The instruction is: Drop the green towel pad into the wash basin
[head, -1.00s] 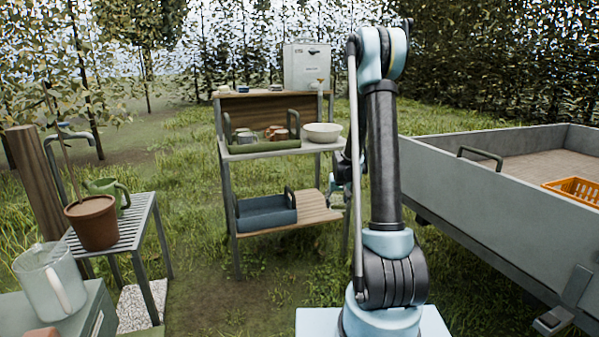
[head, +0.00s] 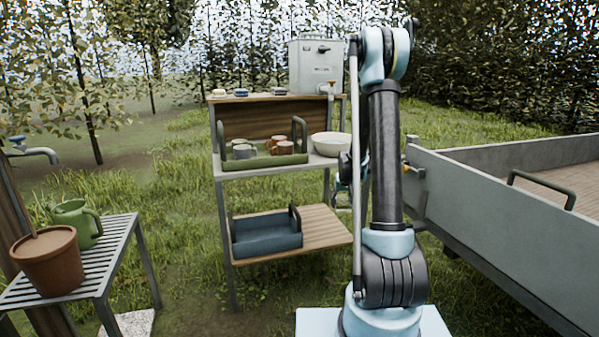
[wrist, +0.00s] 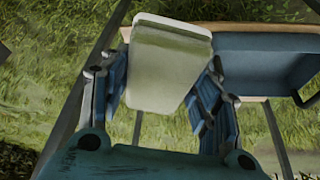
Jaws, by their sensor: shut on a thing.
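The green towel pad (wrist: 170,65) shows pale grey-green in the wrist view, between the two fingers of my gripper (wrist: 160,92), which is shut on it. The wash basin (head: 329,145) looks like the white round bowl on the right end of the stand's middle shelf in the head view. In the head view my gripper (head: 347,172) is mostly hidden behind my arm, just right of the stand and lower than the bowl. The pad cannot be made out there. The bowl is not seen in the wrist view.
A green tray (head: 262,160) with several cups sits left of the bowl. A blue tray (head: 267,236) is on the wooden lower shelf (head: 325,231). A metal tank (head: 314,65) with a tap stands on the top shelf. A grey trailer (head: 490,215) is at right. Grass lies between.

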